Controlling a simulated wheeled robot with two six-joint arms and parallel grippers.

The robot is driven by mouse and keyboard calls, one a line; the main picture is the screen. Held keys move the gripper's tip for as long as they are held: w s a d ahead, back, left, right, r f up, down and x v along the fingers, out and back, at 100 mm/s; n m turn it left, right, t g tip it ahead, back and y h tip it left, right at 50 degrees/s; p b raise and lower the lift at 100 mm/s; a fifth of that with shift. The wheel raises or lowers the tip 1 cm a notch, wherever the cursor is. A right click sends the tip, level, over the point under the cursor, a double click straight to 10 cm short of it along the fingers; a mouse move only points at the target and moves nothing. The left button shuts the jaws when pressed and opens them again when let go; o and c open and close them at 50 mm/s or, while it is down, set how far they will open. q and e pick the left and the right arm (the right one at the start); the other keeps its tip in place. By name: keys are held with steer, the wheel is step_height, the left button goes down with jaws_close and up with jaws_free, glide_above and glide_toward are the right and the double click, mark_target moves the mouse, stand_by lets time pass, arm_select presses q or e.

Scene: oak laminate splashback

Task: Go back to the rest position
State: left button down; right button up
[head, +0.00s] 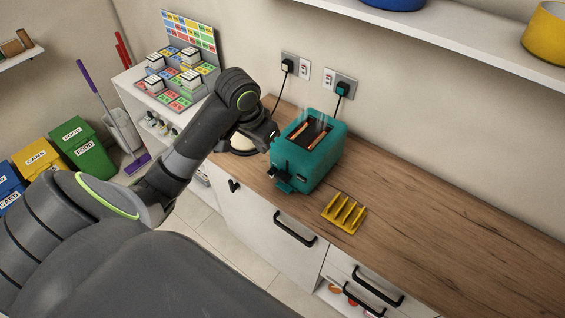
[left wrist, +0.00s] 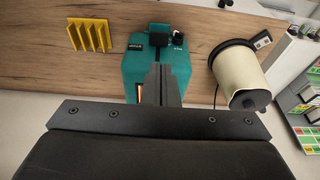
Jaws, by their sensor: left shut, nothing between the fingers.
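My left arm reaches in from the left in the head view. My left gripper (head: 268,138) is at the left side of the teal toaster (head: 318,160) and is shut with nothing in it. In the left wrist view its closed fingers (left wrist: 162,84) show in front of the toaster (left wrist: 178,64). I cannot tell whether they touch it. Brown toast (head: 301,132) shows in the toaster's slots, with faint steam above. My right gripper is not in view.
A yellow toast rack (head: 344,213) stands on the wooden counter (head: 420,220) right of the toaster. A cream cylindrical thing (left wrist: 238,72) stands on the toaster's other side, partly hidden by my gripper in the head view. The counter's right part is clear. A shelf (head: 450,45) hangs above.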

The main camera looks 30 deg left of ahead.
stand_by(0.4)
arm_select(q)
steer(key=a+f+n+b, duration=0.3)
steer(key=f+b, duration=0.2)
steer(key=f, duration=2)
steer(key=s+a+f+b, duration=0.1)
steer(key=s+f+b, duration=0.15)
steer(key=f, duration=0.65)
steer(key=s+a+f+b, duration=0.1)
steer(key=s+f, duration=0.3)
steer(key=f, duration=0.5)
steer(key=s+d+f+g+y+b, duration=0.1)
steer(key=s+d+f+b, duration=0.15)
steer(key=s+f, duration=1.1)
steer(key=s+d+f+b, duration=0.1)
steer(key=s+d+f, duration=0.1)
steer(key=s+f, duration=0.3)
steer(key=s+d+f+m+b, duration=0.1)
steer(key=s+f, duration=0.4)
steer(key=s, duration=0.8)
steer(key=shift+s+d+f+m+g+b, duration=0.15)
steer(key=shift+d+f+m+g+b, duration=0.15)
steer(key=shift+d+b, duration=0.7)
